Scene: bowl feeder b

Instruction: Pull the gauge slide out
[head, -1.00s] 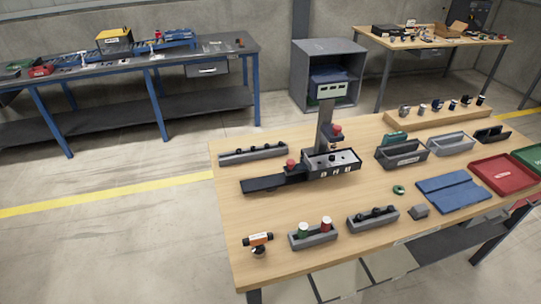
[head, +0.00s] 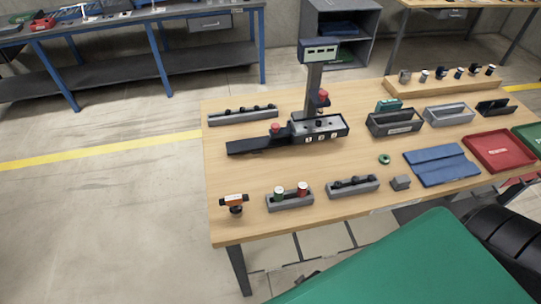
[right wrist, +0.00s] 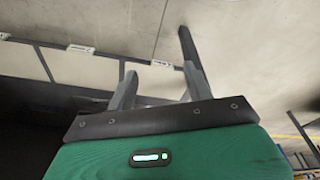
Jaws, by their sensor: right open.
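The gauge fixture (head: 322,127) stands on the wooden table in the head view, a dark box with a grey top, numbered front and upright post (head: 313,88). A flat black slide bar (head: 250,145) runs out to its left, and a red knob (head: 275,127) stands near where bar and box meet. I cannot tell how far the slide is seated. My right gripper (right wrist: 160,84) is open and empty in the right wrist view, its two grey fingers apart, with the fixture not visible there. My left gripper is in neither view.
My green arm part covers the bottom right of the head view. Bare wood lies in front of the fixture.

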